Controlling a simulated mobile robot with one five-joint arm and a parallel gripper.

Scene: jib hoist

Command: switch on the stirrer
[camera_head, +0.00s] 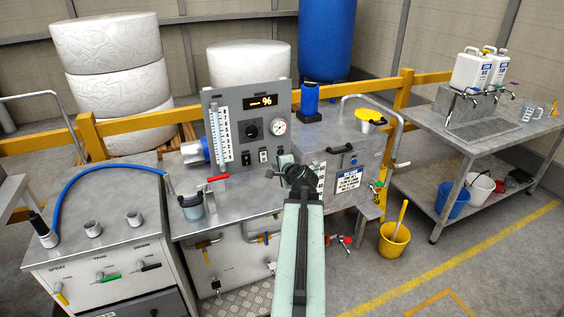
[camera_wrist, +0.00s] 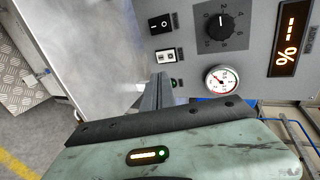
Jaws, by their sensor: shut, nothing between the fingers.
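A grey control panel (camera_head: 264,141) stands at the back of the steel bench. It has a black rocker switch (camera_head: 246,158), a second switch on a pale plate (camera_head: 263,155), a black knob (camera_head: 251,128) and a lit % display (camera_head: 262,101). The wrist view shows the black rocker (camera_wrist: 160,23), the pale-plate switch (camera_wrist: 166,56) and the knob (camera_wrist: 221,27), turned sideways. I cannot tell from labels which switch is the stirrer's. My gripper (camera_wrist: 160,80) is shut and empty, in front of the panel beside the pale-plate switch; contact is unclear. In the head view its tips are unclear.
A round gauge (camera_head: 278,127) and a small green lamp (camera_wrist: 177,82) are close to my gripper. A jar (camera_head: 192,207) and a red handle (camera_head: 217,179) stand left on the bench. A steel box (camera_head: 340,140) stands right. A yellow bucket (camera_head: 395,243) is on the floor.

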